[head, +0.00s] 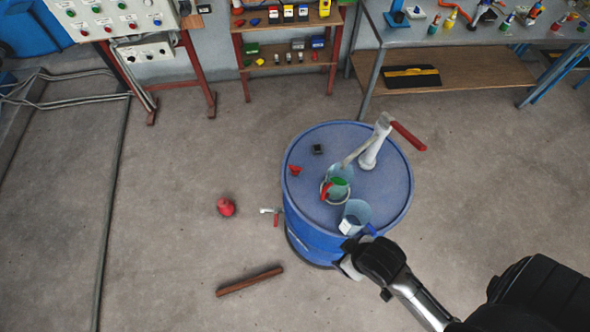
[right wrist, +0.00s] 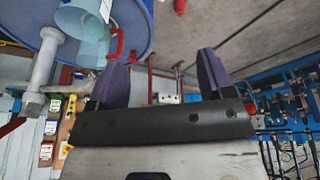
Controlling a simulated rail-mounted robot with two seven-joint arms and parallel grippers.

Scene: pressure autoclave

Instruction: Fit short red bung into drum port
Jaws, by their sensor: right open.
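The blue drum (head: 390,205) stands upright on the floor, right of centre in the head view. A small red piece (head: 295,170), which looks like the short red bung, is on the drum top near its left edge. A small dark square piece (head: 318,149) is behind it; I cannot tell whether either marks the port. My right gripper (head: 347,268) is beside the drum's front right edge, apart from the red piece. In the right wrist view its two fingers (right wrist: 162,70) are spread with nothing between them. My left gripper is not in view.
A white pump (head: 371,152) with a red-handled lever rises from the drum top. Two clear jugs, one with a green part (head: 337,182) and one with a blue handle (head: 355,214), stand close together there. A red object (head: 226,207) and a brown bar (head: 250,281) lie on the floor.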

